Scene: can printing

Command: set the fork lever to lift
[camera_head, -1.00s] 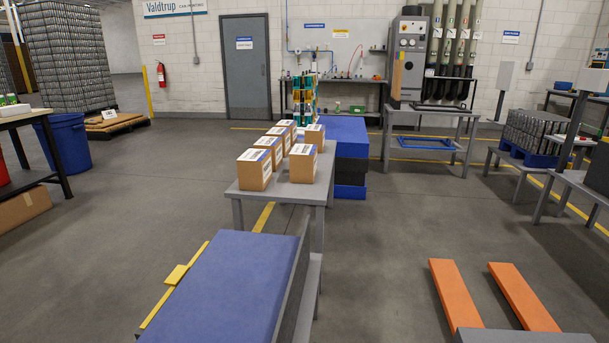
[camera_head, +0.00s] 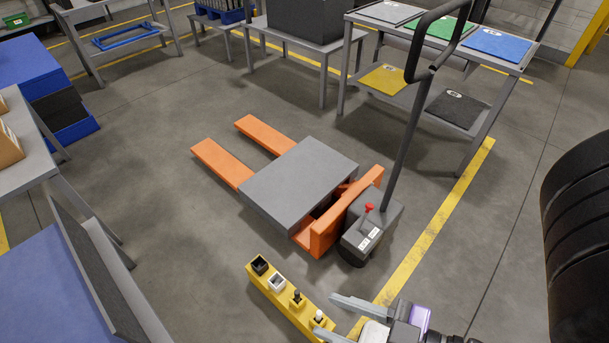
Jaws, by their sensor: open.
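An orange pallet jack stands on the floor in the middle, its two forks (camera_head: 225,163) pointing to the upper left. A grey plate (camera_head: 300,180) lies over the forks' rear part. The dark drive housing (camera_head: 372,232) bears white labels and a small lever with a red knob (camera_head: 369,208), beside the foot of the dark tiller handle (camera_head: 401,135). The lever's setting cannot be read from the labels at this size. My gripper (camera_head: 324,315) is low in the picture, below the housing and apart from the lever. Its jaws are open, over one end of a yellow rack.
The yellow rack (camera_head: 280,298) carries small black and white holders and knobs. A grey shelf table with coloured mats (camera_head: 498,43) stands at the upper right. A large black ribbed cylinder (camera_head: 580,230) fills the right edge. A blue-topped surface (camera_head: 50,290) is at lower left.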

